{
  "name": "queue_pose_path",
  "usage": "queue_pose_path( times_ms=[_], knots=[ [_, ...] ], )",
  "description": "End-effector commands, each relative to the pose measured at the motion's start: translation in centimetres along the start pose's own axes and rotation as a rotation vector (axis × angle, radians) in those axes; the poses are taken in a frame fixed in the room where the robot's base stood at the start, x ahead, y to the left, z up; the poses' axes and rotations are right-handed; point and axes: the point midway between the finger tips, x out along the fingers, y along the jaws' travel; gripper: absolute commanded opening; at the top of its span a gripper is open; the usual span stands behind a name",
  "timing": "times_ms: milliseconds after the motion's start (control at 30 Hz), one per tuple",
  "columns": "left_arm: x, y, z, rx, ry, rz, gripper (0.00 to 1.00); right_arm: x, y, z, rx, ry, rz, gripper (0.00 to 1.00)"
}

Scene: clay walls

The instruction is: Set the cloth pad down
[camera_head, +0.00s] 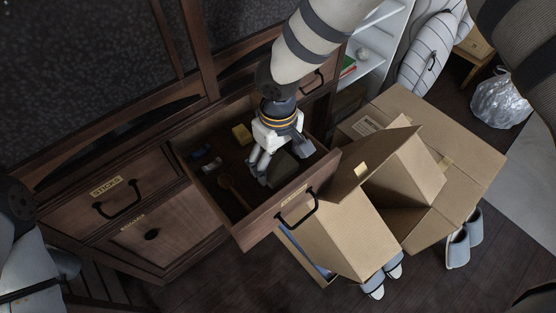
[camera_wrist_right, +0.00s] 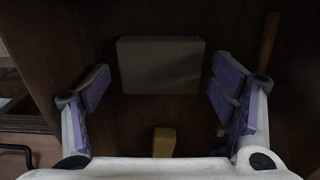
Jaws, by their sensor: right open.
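The cloth pad appears to be the grey block-shaped item (camera_wrist_right: 160,65) between my fingers in the right wrist view. In the head view the grey pad (camera_head: 284,168) lies inside the open drawer (camera_head: 262,221). My right gripper (camera_head: 279,168) reaches down into the drawer over the pad. In the right wrist view its purple-padded fingers (camera_wrist_right: 160,92) are spread wide, one on each side of the pad, with gaps between. It is open and holds nothing. My left gripper does not show.
The drawer also holds a yellow block (camera_head: 241,134), a wooden spoon (camera_head: 232,188) and small dark-blue items (camera_head: 206,162). Open cardboard boxes (camera_head: 345,235) stand right against the drawer front. Slippers (camera_head: 465,238) lie on the floor at the right.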

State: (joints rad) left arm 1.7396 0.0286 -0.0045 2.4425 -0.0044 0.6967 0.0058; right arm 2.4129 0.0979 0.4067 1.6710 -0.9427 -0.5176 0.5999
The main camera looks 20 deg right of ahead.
Motion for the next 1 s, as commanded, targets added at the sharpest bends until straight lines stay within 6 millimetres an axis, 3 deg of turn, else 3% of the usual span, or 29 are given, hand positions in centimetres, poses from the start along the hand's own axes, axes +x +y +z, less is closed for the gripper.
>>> queue_pose_path(
  times_ms=[200,400,1000],
  knots=[
    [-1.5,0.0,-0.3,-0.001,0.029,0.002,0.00,-6.6,0.1,-0.2,0.000,0.010,0.003,0.79],
    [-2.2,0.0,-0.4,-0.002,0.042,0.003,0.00,-10.2,0.0,-0.1,0.000,0.004,0.001,0.79],
    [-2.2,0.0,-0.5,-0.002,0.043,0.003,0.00,-10.8,0.0,0.0,-0.001,0.000,-0.001,0.79]
  ],
)
